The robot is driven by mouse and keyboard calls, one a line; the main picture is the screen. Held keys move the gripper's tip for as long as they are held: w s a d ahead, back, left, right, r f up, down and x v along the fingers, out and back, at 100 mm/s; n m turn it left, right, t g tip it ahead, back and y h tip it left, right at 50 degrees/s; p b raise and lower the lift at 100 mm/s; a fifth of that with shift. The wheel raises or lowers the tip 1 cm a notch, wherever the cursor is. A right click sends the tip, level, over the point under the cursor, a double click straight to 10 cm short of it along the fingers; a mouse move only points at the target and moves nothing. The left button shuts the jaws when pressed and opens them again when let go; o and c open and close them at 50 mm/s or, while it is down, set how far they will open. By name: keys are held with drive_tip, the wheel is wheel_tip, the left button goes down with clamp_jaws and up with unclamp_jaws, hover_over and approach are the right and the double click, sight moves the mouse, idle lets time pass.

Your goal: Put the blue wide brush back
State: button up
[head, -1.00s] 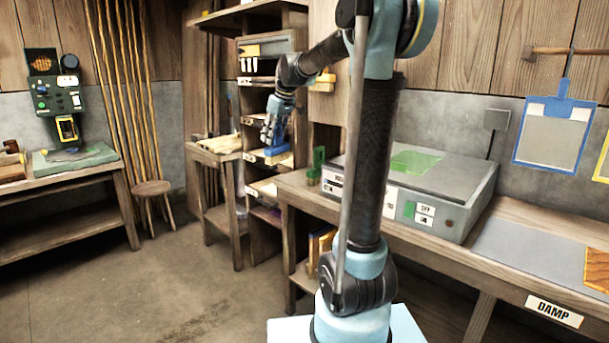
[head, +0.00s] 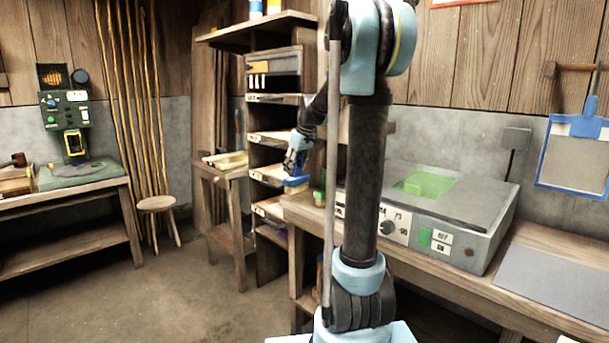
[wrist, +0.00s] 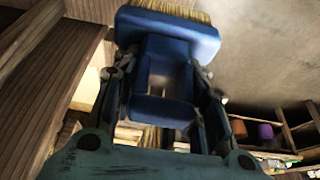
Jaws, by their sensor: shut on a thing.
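The blue wide brush (wrist: 167,30) fills the upper middle of the wrist view, with tan bristles along its far edge. My gripper (wrist: 163,85) is shut on its blue handle part, one finger on each side. In the head view my gripper (head: 293,165) is in front of the tall shelf (head: 271,225), and the blue brush (head: 296,181) shows small below it. My arm hides part of the area around the brush. Whether the brush touches the shelf or bench cannot be told.
The bench (head: 536,253) on the right holds a grey box with a green panel (head: 426,185). A small green block (head: 319,198) is on the bench edge near the brush. A stool (head: 157,204) stands at left. Open floor (head: 170,290) lies in front.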

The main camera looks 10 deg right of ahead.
drive_tip(key=w+d, duration=0.1)
drive_tip(key=d, duration=0.1)
drive_tip(key=w+d, duration=0.2)
drive_tip(key=shift+w+d, duration=0.1)
drive_tip(key=shift+d, duration=0.25)
drive_tip(key=shift+w+d+f, duration=0.1)
drive_tip(key=shift+d+f, duration=0.05)
drive_tip(key=shift+f, duration=1.6)
drive_tip(key=o, duration=1)
drive_tip(key=shift+f, duration=0.1)
